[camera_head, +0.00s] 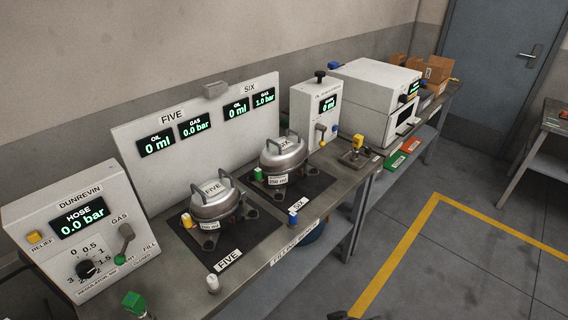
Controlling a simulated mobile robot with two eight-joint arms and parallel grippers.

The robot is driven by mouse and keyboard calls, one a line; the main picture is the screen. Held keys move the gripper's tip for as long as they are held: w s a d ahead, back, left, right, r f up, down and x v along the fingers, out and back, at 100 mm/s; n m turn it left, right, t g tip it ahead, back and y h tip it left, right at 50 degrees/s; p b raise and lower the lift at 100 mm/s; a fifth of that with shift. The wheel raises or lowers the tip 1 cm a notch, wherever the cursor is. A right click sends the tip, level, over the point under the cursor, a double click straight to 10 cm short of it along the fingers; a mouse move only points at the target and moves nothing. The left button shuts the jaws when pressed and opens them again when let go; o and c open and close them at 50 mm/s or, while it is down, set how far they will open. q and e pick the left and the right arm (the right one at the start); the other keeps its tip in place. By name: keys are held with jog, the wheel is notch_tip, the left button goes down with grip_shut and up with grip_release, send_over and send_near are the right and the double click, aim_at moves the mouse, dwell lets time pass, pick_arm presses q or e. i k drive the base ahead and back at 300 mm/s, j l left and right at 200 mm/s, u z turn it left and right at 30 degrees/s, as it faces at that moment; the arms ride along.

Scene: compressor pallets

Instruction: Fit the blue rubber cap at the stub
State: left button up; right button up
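A small blue cap-like piece (293,217) stands on the bench's front edge beside the SIX label. Whether it is the rubber cap, I cannot tell for sure. Two silver compressors with handles stand on dark mats: FIVE (211,203) nearer and SIX (283,156) farther. SIX has a green piece (258,174) on its left side. FIVE has a small yellowish piece (187,220) on its left side. Which stub is meant is too small to tell. Neither gripper shows clearly; a dark shape cut off at the bottom edge cannot be identified.
The Dunrevin panel (76,229) reads hose 0.0 bar. A gauge board (200,132) stands behind the compressors. An oil dispenser (313,113) and white machine (372,98) stand farther right. A white peg (213,284) stands at the front edge. The yellow-lined floor is clear.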

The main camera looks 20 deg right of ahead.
aim_at(292, 214)
jog(key=i+l, duration=0.4)
jog(key=i+l+z, duration=0.15)
jog(key=i+l, duration=0.3)
jog(key=i, duration=0.15)
